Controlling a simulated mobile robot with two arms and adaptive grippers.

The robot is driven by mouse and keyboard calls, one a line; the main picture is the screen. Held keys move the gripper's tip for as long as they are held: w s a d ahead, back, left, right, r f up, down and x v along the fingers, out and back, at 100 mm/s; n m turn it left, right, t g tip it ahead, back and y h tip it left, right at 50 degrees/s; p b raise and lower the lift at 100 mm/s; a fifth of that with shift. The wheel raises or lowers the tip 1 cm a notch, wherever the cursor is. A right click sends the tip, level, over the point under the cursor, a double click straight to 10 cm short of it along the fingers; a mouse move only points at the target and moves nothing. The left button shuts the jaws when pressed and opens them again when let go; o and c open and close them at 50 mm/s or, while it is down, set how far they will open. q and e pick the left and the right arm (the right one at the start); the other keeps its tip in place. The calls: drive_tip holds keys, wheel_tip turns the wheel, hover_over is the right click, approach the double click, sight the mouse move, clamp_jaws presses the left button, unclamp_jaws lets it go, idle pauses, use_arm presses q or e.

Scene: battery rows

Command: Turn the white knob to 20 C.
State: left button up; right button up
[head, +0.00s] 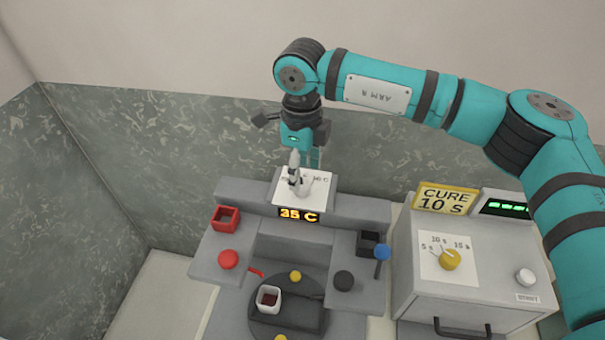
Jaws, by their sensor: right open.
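The white knob (306,183) sits on a white dial plate (318,201) at the back of the grey station. The dial's temperature labels are mostly hidden by my gripper. An orange display (298,215) just below the plate reads 35 C. My right gripper (297,187) points down from above at the knob, with its fingers open beside it. I cannot tell whether the fingers touch the knob. My left gripper is not in view.
A red open box (226,218) and red button (228,259) are left; a dark box (368,243) and blue-topped lever (382,254) are right. A cure machine (470,250) with a yellow knob (450,260) stands at right.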

sight(303, 184)
wheel_tip(303, 184, down, 3)
drive_tip(key=shift+s+f+p, duration=0.1)
drive_tip(key=shift+f+p, duration=0.05)
drive_tip(key=shift+p, duration=0.3)
drive_tip(key=shift+f, duration=0.4)
drive_tip(key=shift+c, duration=0.4)
